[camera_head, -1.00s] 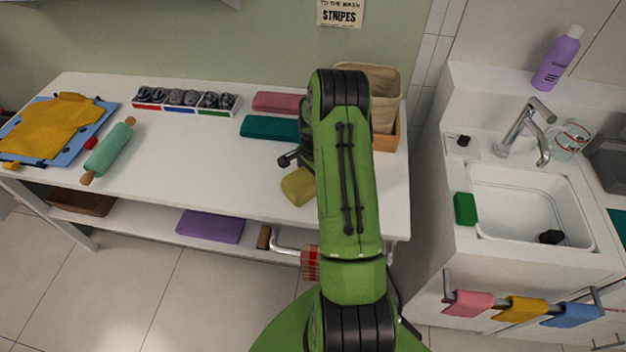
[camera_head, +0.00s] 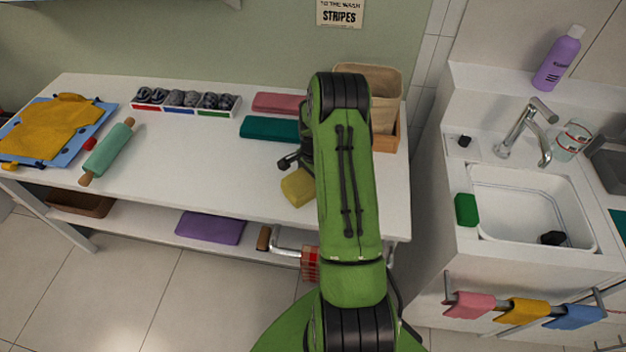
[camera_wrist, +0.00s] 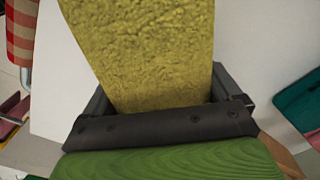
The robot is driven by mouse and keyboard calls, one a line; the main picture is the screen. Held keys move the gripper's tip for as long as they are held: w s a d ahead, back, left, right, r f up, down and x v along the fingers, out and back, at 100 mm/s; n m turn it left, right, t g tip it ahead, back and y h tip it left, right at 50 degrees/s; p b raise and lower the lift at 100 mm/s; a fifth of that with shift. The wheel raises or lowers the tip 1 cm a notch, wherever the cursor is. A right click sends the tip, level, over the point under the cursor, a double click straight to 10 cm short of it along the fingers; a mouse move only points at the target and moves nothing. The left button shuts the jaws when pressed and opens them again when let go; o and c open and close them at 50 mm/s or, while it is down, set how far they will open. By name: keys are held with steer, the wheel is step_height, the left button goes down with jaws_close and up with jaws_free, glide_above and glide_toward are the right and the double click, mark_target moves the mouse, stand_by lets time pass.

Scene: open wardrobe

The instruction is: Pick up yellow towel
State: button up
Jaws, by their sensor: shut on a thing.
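A folded yellow towel (camera_head: 297,188) shows at the front right of the white table, partly hidden behind my green arm. It also fills the upper middle of the wrist view (camera_wrist: 152,45). My gripper (camera_wrist: 160,97) is shut on this towel, with a dark finger on each side of it. In the head view the fingers are mostly hidden by my arm. I cannot tell whether the towel touches the table top. Another yellow cloth (camera_head: 522,311) hangs on the rail below the sink.
Teal (camera_head: 269,128) and pink (camera_head: 278,102) folded towels lie behind on the table (camera_head: 200,160). A beige basket (camera_head: 383,90) stands at the back right. A rolling pin (camera_head: 107,152) lies left. The table's middle is clear. The sink (camera_head: 530,205) is right.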

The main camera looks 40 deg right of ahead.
steer(key=shift+c, duration=0.5)
steer(key=shift+r+p, duration=2.2)
steer(key=shift+r, duration=1.4)
steer(key=shift+f, duration=0.1)
